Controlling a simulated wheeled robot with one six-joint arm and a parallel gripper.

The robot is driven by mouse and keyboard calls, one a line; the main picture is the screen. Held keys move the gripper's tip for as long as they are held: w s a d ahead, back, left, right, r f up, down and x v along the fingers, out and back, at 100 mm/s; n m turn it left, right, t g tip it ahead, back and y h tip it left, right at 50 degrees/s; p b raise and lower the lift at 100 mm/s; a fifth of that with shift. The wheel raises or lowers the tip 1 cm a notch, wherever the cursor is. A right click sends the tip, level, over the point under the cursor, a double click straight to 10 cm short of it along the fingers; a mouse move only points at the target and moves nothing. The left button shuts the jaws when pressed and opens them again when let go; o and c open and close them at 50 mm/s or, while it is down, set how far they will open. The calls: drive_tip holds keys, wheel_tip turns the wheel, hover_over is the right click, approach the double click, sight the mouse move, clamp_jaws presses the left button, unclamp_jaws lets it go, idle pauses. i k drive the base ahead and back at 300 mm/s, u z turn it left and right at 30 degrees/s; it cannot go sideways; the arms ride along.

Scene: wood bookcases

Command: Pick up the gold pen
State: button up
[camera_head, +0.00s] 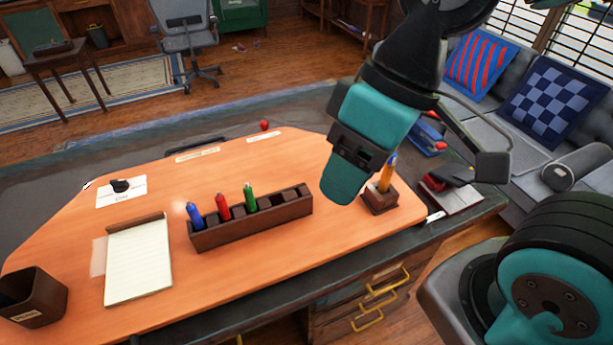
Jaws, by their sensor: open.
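The gold pen (386,177) stands nearly upright in a small wooden holder (379,202) near the right end of the orange desk top. Its upper end looks bluish and is close beside my gripper. My gripper (350,183) comes down from the upper right, teal and black, and appears just left of the pen in the picture. It is open and I see nothing held in it. The fingertips are not clearly separated from this angle, and I cannot tell how far the gripper is from the pen in depth.
A dark wooden rack (252,218) holds blue, red and green pens left of the holder. A notepad (139,262) and a dark cup (33,298) lie further left. A red stapler-like item (447,179) and blue books (427,136) are to the right. The desk front is clear.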

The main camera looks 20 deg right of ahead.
sight(388, 170)
drive_tip(key=z, duration=0.55)
drive_tip(key=k, duration=0.4)
drive_tip(key=z, duration=0.5)
